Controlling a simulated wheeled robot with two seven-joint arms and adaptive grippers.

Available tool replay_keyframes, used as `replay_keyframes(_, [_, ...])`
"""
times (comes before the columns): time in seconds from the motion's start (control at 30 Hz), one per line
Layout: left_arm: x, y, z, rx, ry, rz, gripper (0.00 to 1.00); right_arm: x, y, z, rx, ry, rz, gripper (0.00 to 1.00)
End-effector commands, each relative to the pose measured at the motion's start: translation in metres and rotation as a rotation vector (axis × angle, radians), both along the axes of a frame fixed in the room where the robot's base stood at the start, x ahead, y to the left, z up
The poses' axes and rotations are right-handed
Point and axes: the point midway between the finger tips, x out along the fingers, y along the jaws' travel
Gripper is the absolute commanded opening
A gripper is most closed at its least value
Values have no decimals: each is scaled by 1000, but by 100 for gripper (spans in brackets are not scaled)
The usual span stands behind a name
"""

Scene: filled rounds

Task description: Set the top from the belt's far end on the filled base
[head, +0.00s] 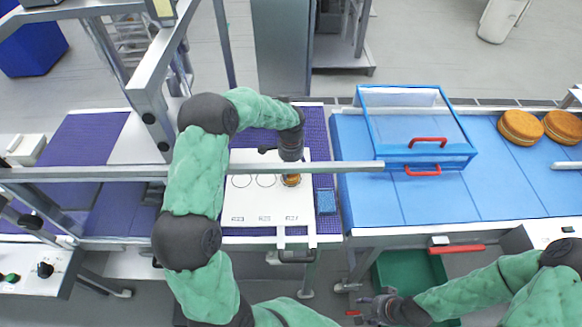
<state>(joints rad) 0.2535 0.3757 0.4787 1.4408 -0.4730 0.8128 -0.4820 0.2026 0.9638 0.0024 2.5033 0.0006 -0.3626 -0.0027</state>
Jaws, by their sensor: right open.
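A small brown round (291,180) is on the white board (265,206), at the right of a row of printed circles. My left gripper (291,160) points down right above it, and its dark body hides the fingertips and part of the round. I cannot tell whether it grips or touches the round. Two larger golden-brown rounds, one (520,128) beside the other (563,127), sit at the far right of the blue belt (440,205). I cannot tell which piece is the top or the filled base. My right gripper (368,307) is open and empty at the bottom, in front of the belt.
A blue-framed clear guard (415,125) with red handles stands over the belt. A grey rail (300,168) crosses above the board. A blue block (326,201) lies at the board's right. A green bin (410,275) is below the belt. The belt's middle is clear.

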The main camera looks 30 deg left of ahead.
Motion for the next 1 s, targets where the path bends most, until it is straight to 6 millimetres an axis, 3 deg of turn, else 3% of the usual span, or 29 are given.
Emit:
replay_keyframes(0.67, [0,0,-7,0,0,0,45,0,0,-5,0,0,0,51])
replay_keyframes(0.7, [0,0,-7,0,0,0,68,0,0,-5,0,0,0,51])
replay_keyframes(0.77, [0,0,-7,0,0,0,85,0,0,-4,0,0,0,51])
replay_keyframes(1.0, [0,0,-7,0,0,0,87,0,0,-4,0,0,0,51])
